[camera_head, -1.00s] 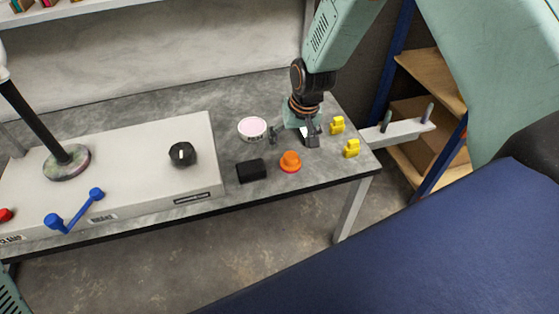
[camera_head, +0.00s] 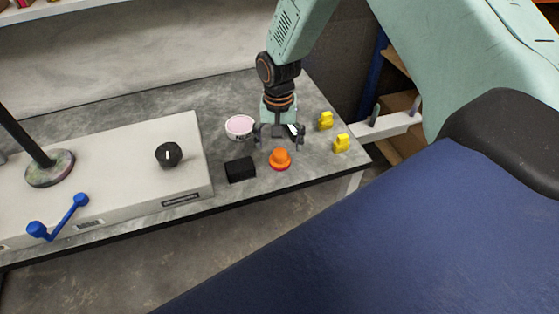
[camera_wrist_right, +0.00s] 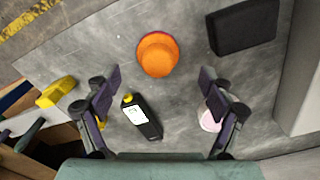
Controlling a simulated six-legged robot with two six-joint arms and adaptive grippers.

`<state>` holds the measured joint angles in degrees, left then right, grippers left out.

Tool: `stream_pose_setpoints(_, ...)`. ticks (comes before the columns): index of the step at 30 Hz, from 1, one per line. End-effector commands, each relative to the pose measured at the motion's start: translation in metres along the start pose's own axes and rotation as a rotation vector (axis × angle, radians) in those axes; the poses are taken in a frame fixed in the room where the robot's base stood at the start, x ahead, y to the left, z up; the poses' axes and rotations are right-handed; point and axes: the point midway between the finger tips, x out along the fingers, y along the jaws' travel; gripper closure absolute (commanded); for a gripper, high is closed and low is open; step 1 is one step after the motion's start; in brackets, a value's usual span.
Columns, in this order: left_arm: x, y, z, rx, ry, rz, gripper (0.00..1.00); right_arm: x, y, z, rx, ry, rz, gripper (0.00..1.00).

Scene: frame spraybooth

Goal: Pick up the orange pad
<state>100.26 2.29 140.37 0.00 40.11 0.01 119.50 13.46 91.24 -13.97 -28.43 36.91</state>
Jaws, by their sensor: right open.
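The orange pad (camera_head: 280,158) is a small round orange piece with a raised knob on the grey table top. It also shows in the right wrist view (camera_wrist_right: 158,55), at the upper middle, beyond the fingertips. My right gripper (camera_head: 279,141) is open and empty, just behind the pad in the head view. In the right wrist view its two fingers (camera_wrist_right: 156,87) stand wide apart, with the pad ahead of the gap between them. No contact with the pad is visible. My left gripper does not show.
A black block (camera_head: 240,169) lies left of the pad, and a round pinkish-white container (camera_head: 239,127) behind it. Two yellow pieces (camera_head: 341,143) sit to the right. A black bottle (camera_wrist_right: 142,117) lies between the fingers in the wrist view. A white box (camera_head: 110,170) fills the table's left.

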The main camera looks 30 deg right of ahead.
Motion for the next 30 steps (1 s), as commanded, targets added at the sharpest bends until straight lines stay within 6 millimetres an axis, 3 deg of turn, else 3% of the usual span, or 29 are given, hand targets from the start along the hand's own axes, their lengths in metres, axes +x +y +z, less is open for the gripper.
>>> stream_pose_setpoints(12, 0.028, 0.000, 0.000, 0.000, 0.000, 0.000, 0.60, 0.049, 0.003, 0.000, -0.004, 0.002, -0.001, 0.18)
stream_pose_setpoints(20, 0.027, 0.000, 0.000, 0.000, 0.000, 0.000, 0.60, 0.050, 0.002, 0.000, -0.005, 0.003, -0.002, 0.18)
stream_pose_setpoints(30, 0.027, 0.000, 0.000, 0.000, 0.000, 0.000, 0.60, 0.050, 0.002, 0.000, -0.005, 0.002, -0.001, 0.47)
